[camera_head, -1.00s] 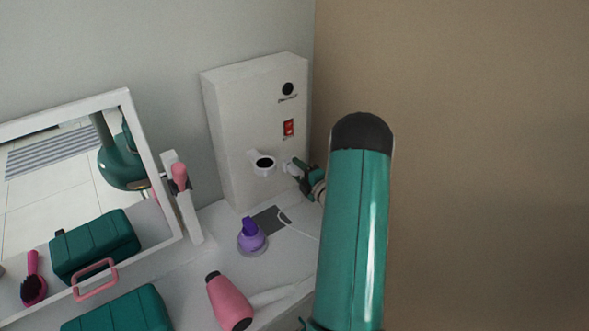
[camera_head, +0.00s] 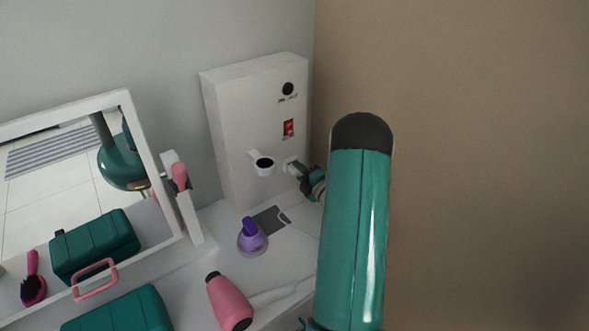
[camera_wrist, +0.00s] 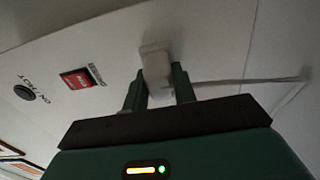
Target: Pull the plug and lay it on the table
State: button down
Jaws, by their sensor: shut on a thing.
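The white plug (camera_wrist: 157,72) is between the two green fingers of my gripper (camera_wrist: 158,90) in the wrist view. It is at the face of the white wall box, and I cannot tell whether its pins are in the socket. In the head view my gripper (camera_head: 302,170) is at the box's lower right, beside the white ring holder, with the plug (camera_head: 291,165) at its tip. A thin pale cord (camera_wrist: 245,80) runs right from the plug. The white table (camera_head: 207,268) lies below.
The white box (camera_head: 238,130) carries a black knob (camera_head: 288,89), a red switch (camera_head: 288,128) and a ring holder (camera_head: 263,164). A purple bottle (camera_head: 252,238), a pink dryer (camera_head: 229,302), a teal case (camera_head: 120,312) and a mirror (camera_head: 165,210) crowd the table.

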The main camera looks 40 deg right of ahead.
jog(key=shift+s+a, duration=0.15)
jog(key=shift+s, duration=1.05)
dwell(1.0)
jog(key=s, duration=0.3)
jog(key=shift+s+a, duration=0.25)
jog(key=shift+s, duration=0.1)
dwell(0.3)
jog(key=shift+s+f+g+y, duration=0.1)
jog(key=shift+s+f+g, duration=0.85)
jog(key=shift+f, duration=0.45)
jog(key=shift+s+f+g+y, duration=0.1)
jog(key=shift+s+f+g, duration=0.5)
jog(key=shift+f+g, duration=0.7)
jog(key=shift+s+f+g+y, duration=0.1)
jog(key=shift+s+f+g, duration=0.75)
jog(key=shift+f, duration=0.7)
